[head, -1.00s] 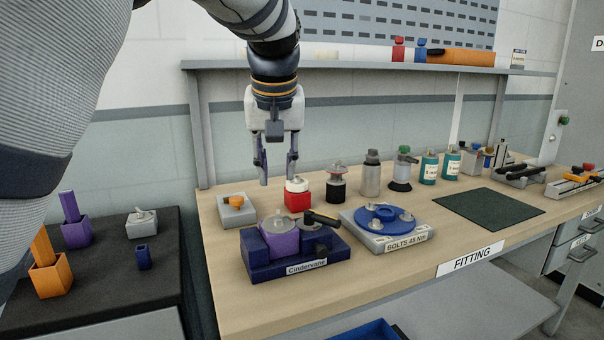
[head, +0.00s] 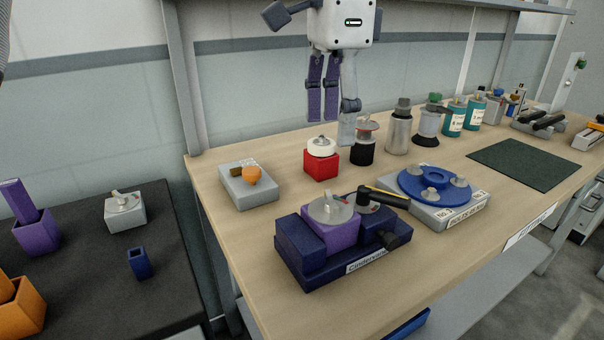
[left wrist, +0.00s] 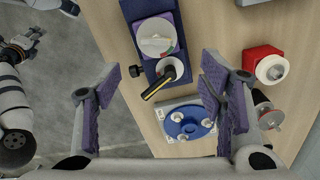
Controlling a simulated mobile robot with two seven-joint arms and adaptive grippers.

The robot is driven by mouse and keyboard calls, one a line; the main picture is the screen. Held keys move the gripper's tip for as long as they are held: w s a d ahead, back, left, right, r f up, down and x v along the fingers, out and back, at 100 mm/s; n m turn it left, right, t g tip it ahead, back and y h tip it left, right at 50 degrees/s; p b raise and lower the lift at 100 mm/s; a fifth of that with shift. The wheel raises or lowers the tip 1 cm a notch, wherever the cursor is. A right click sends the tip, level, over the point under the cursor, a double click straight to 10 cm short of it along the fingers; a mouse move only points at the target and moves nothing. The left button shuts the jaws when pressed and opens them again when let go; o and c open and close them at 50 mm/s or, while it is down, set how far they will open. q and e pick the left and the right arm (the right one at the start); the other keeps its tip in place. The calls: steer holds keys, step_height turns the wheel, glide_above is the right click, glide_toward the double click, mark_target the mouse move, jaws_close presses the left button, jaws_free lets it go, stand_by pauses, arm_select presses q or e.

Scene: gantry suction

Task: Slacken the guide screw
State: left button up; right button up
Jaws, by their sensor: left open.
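A dark blue fixture labelled Cindervane (head: 292,250) stands at the bench's front left. It carries a purple block (head: 332,232) with a round silver dial (head: 330,209), a black knob on its side (head: 396,241) and a black-and-yellow handle (head: 384,197). I cannot tell which part is the guide screw. My left gripper (head: 334,122) is open and empty, above and behind the fixture near the back of the bench. In the left wrist view the dial (left wrist: 155,37) and handle (left wrist: 160,84) show between the open fingers. White arm parts show at that view's left; the right gripper's jaws are unclear.
A red block with a white cap (head: 321,165), a grey block with an orange knob (head: 249,186) and a blue disc on a plate (head: 433,185) surround the fixture. Several bottles line the back. A dark mat (head: 522,164) lies right. A black side table (head: 90,262) stands left.

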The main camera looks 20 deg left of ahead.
mark_target(332, 195)
arm_select(q)
steer(key=shift+m, duration=0.3)
steer(key=f, duration=1.1)
steer(key=shift+s+d+f+p, duration=0.2)
steer(key=shift+d+f+p, duration=0.1)
steer(key=shift+f+p, duration=0.1)
steer(key=shift+r, duration=0.1)
steer(key=c, duration=1.2)
